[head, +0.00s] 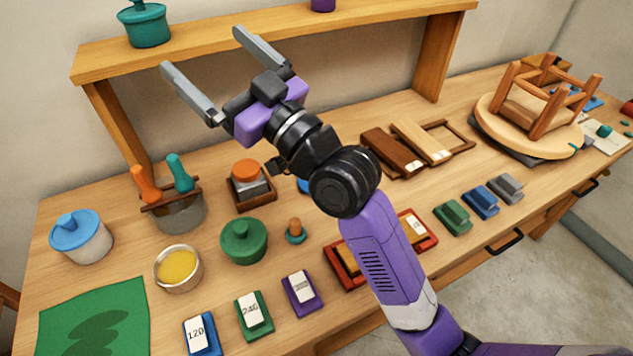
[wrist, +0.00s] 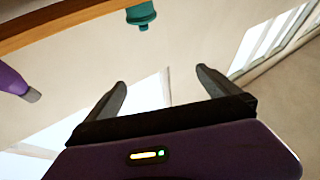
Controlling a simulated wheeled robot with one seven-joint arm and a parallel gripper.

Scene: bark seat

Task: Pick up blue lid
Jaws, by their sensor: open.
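A blue lid (head: 76,227) with a raised knob sits on a white round pot (head: 88,248) at the left end of the workbench in the head view. A small patch of another blue thing (head: 304,186) shows beside my arm, mostly hidden behind it. My gripper (head: 201,62) is open and empty, raised in front of the shelf, well above and to the right of the blue lid. In the wrist view my gripper (wrist: 162,82) also shows two spread fingers with nothing between them. The blue lid is not in the wrist view.
A wooden shelf (head: 300,32) holding a teal pot (head: 144,24) stands behind. Near the lid are a pot with orange and teal handles (head: 182,212), a yellow-filled bowl (head: 178,267), a green pot (head: 244,242) and a green cloth (head: 60,310). An upturned stool (head: 535,110) lies far right.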

